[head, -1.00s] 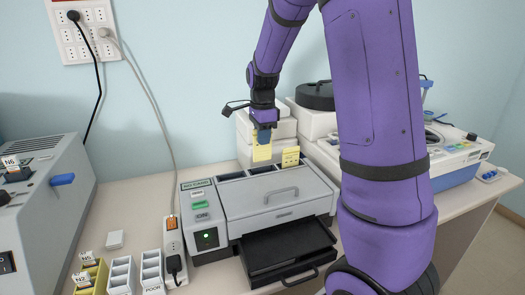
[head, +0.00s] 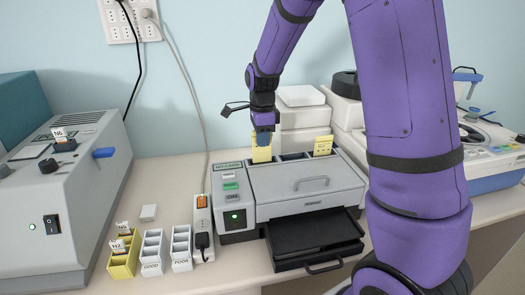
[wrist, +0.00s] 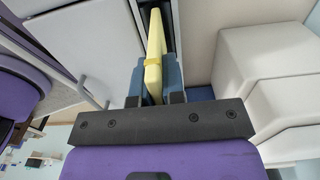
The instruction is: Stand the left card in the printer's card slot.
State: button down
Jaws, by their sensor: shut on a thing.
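A yellow card (head: 261,155) hangs upright from my gripper (head: 263,138), which is shut on its upper part. It is over the left opening at the back of the grey machine (head: 305,183), which looks like the printer. In the wrist view the card (wrist: 155,40) stands between the blue fingers (wrist: 153,88), with a dark slot beside its far end. I cannot tell whether its lower edge is inside the slot. A second yellow card (head: 323,145) stands in the right opening, and the middle opening (head: 292,157) looks empty.
Stacked white boxes (head: 302,117) stand close behind the machine. Its black drawer (head: 315,243) is out at the front. A yellow rack (head: 124,262) and two white racks (head: 153,251) are at the front left. A large grey device (head: 70,200) is at far left.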

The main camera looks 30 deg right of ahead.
aim_at(262, 162)
jog(key=shift+f, duration=1.9)
jog(key=c, duration=1.2)
grip_release()
jog(key=shift+f, duration=0.15)
